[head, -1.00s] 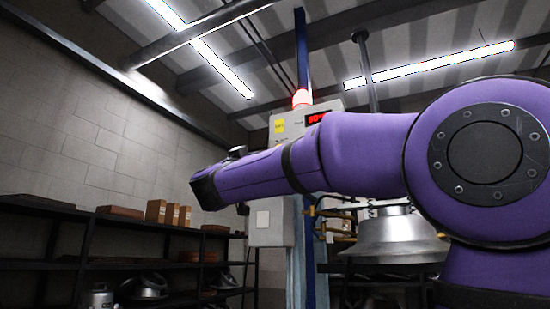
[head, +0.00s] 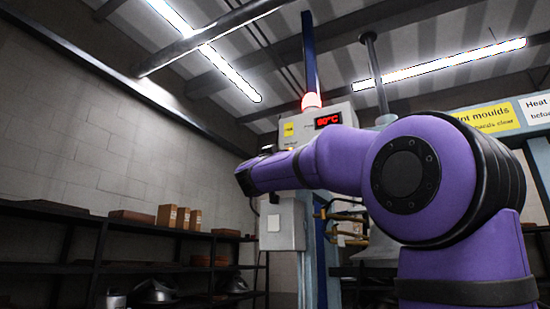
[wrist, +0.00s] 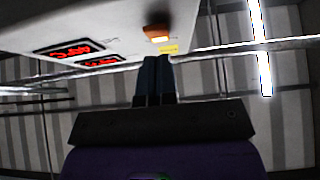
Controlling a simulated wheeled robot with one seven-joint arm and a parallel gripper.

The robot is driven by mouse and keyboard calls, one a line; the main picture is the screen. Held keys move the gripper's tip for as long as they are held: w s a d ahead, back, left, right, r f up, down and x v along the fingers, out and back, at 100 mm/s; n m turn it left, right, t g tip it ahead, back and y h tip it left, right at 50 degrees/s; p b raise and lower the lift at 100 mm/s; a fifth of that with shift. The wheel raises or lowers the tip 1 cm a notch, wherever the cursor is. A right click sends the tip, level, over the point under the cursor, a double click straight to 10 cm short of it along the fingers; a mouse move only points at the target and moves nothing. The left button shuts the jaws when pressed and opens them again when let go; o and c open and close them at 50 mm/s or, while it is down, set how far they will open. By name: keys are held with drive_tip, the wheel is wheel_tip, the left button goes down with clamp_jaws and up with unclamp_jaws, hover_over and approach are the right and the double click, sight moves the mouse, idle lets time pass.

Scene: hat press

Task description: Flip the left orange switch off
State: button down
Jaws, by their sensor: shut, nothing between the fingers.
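A pale control box (head: 284,222) stands ahead of me, partly hidden by my arm. In the wrist view its panel (wrist: 100,22) fills the upper left. An orange switch-like part (wrist: 157,33) with a bright lit face sticks out of the panel near its edge. Only one such part shows, so I cannot tell whether it is the left one. My gripper (wrist: 155,60) is shut and empty, its fingertips just below this part in the picture; contact cannot be told. In the head view the fingers and the switch are hidden or too small to make out.
Red displays (wrist: 72,50) and a yellow label (wrist: 169,48) are on the panel. A lit red lamp (head: 311,100) tops the box. Dark shelves (head: 85,218) with boxes line the left wall. The press's pipes and metal parts stand right of the box, partly behind my arm.

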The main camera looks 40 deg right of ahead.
drive_tip(key=shift+w+d+f, duration=0.1)
drive_tip(key=shift+w+d, duration=0.1)
drive_tip(key=shift+d, duration=0.35)
drive_tip(key=shift+w+d+f, duration=0.1)
drive_tip(key=shift+w+d, duration=0.05)
drive_tip(key=shift+d, duration=0.35)
drive_tip(key=shift+w+d+f+h, duration=0.1)
drive_tip(key=shift+w+d+h, duration=0.05)
drive_tip(key=shift+d+h, duration=0.4)
drive_tip(key=shift+a+f, duration=0.1)
